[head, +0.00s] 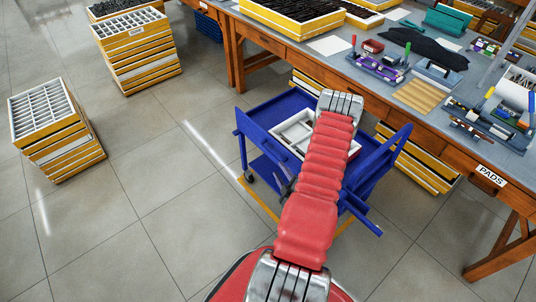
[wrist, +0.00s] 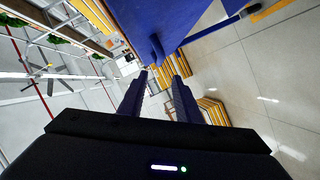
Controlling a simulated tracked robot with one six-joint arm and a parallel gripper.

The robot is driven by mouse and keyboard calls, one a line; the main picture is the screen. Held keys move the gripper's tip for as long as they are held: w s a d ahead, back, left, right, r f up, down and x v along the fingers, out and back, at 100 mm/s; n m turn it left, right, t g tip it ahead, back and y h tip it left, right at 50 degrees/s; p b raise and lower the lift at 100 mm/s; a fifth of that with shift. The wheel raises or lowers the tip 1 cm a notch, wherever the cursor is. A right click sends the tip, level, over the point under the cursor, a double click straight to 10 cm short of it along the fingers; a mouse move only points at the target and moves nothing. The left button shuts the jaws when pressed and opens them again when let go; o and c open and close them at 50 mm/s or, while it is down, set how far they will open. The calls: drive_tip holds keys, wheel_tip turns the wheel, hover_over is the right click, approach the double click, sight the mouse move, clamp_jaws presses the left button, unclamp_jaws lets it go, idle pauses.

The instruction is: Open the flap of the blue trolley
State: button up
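The blue trolley (head: 262,116) stands on the floor in front of the workbench. Its top carries a white tray with compartments (head: 294,130), partly covered by my red arm. A blue panel of the trolley fills the upper middle of the wrist view (wrist: 200,18), with a small blue protruding part (wrist: 156,50) at its lower edge. My gripper (wrist: 160,76) is open, its two dark fingers apart with nothing seen between them. The fingertips point toward that protruding part; I cannot tell whether they touch it. In the head view the gripper is mostly hidden by my arm.
The wooden workbench (head: 290,48) with eyeglass parts and fixtures runs behind the trolley. Yellow-sided stacked trays stand at the far left (head: 62,150) and upper left (head: 140,62). More yellow trays (head: 420,165) are under the bench. The tiled floor (head: 170,190) left of the trolley is clear.

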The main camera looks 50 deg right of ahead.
sight(268, 153)
drive_tip(key=x, duration=1.3)
drive_tip(key=shift+w+d+f, duration=0.1)
drive_tip(key=shift+w+d, duration=0.1)
drive_tip(key=shift+w, duration=0.15)
drive_tip(key=shift+c, duration=0.4)
clamp_jaws()
drive_tip(key=shift+a, duration=0.25)
drive_tip(key=shift+d, duration=0.15)
drive_tip(key=shift+f, duration=0.1)
